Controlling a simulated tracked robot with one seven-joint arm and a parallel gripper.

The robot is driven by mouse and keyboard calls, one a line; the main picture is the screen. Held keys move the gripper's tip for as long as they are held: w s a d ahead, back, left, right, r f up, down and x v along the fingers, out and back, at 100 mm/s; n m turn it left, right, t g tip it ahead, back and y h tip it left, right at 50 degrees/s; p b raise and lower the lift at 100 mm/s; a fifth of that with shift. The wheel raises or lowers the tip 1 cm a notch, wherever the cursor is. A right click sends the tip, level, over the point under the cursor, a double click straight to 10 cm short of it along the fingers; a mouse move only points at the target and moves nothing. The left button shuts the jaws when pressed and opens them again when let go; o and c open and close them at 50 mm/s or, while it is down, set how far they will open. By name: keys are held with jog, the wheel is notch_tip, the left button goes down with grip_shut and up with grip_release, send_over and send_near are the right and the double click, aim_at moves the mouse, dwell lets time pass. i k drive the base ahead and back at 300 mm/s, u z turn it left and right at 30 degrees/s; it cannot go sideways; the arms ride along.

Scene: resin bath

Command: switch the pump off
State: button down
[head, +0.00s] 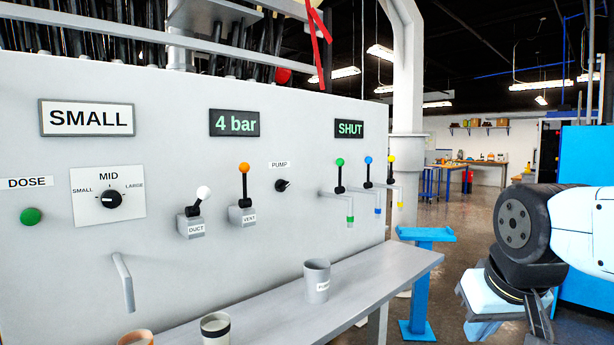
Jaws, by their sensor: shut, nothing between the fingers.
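The pump control is a small black rotary knob (283,185) on the grey panel, under the PUMP label (280,164). It seems turned with its pointer towards the right; no on or off marks are readable. A dark display (234,123) above and to its left reads "4 bar". My gripper (538,325) hangs at the lower right, partly hidden by my wrist and cut by the frame's edge. It is shut and empty, well apart from the knob.
Duct lever (203,194) and vent lever (244,180) stand left of the knob. Green, blue and yellow levers (340,163) over taps stand right, beneath a SHUT display (349,129). Below, a grey shelf (385,272) juts out with cups, one grey (316,281). A blue stand (420,290) stands beyond.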

aim_at(281, 185)
jog(key=u, duration=0.2)
jog(key=i, duration=1.05)
jog(key=u, duration=0.6)
jog(key=k, duration=0.9)
jog(key=u, duration=0.15)
jog(key=i, duration=0.95)
jog(key=z, duration=0.1)
